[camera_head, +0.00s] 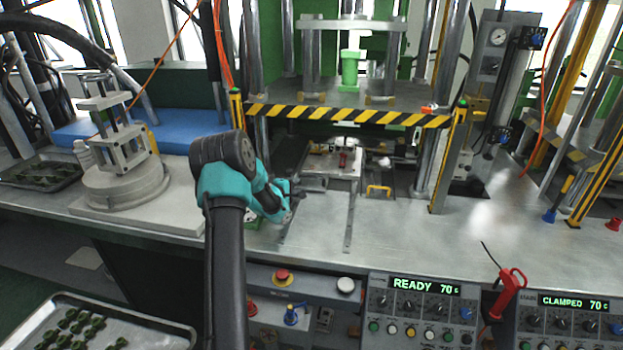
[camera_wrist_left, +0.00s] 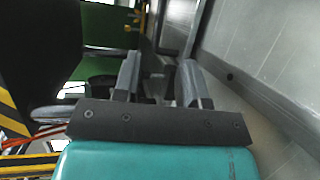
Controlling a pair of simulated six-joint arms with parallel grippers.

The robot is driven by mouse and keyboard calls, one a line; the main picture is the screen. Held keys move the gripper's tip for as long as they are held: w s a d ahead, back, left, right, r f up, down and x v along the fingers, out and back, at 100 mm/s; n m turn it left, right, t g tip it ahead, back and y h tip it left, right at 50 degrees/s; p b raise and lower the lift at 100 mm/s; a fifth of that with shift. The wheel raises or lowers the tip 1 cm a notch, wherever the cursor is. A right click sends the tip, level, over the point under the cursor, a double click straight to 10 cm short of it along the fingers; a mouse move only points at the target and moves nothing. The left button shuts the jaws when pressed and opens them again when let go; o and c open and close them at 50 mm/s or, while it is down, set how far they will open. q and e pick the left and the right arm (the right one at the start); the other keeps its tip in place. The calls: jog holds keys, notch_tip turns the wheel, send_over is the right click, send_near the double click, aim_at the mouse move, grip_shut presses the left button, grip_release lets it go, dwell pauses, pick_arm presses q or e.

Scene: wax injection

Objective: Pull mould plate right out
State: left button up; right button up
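A metal mould plate (camera_head: 325,163) with a small red part on top lies under the press, behind the striped bar. To its right is a darker area with a yellow handle (camera_head: 379,189); I cannot tell which of these is called the right mould plate. My left gripper (camera_head: 296,189) is low over the bench, to the left of and nearer than the plate, apart from the yellow handle. In the left wrist view its two fingers (camera_wrist_left: 159,84) stand apart, with nothing clearly held between them. My right gripper is in neither view.
A yellow-black striped bar (camera_head: 345,115) crosses the press front between posts. Two rails (camera_head: 349,220) run forward on the bare bench. A round fixture (camera_head: 122,185) stands left. Control panels (camera_head: 420,312) and a red hand tool (camera_head: 508,292) are at the front right.

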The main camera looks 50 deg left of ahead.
aim_at(312, 177)
pick_arm(q)
jog(key=x, duration=1.2)
jog(key=shift+w, duration=0.15)
jog(key=shift+c, duration=0.5)
grip_shut()
